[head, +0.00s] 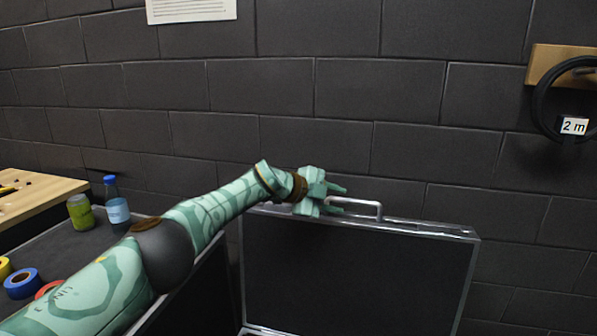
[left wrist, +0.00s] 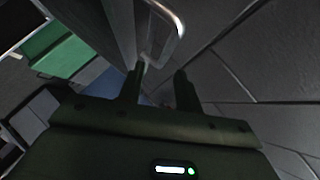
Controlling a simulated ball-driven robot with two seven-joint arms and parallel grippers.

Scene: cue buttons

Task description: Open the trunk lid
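The trunk lid (head: 350,275) is a dark panel with a silver metal frame. It stands raised, close to upright, in front of the wall in the head view. A silver handle (head: 379,210) sits on its top edge, and the handle also shows in the left wrist view (left wrist: 178,40). My left gripper (head: 337,199) is at the left end of the handle. In the left wrist view its two fingers (left wrist: 159,85) are apart, with nothing clearly held between them. I cannot tell whether a finger touches the handle. The trunk's lower part is mostly out of view. My right gripper is not in view.
A dark surface at the left holds a blue bottle (head: 117,208), a green can (head: 80,212) and tape rolls (head: 21,283). A wooden tabletop (head: 40,192) is beyond. A coiled black cable (head: 545,95) hangs on the block wall at the right.

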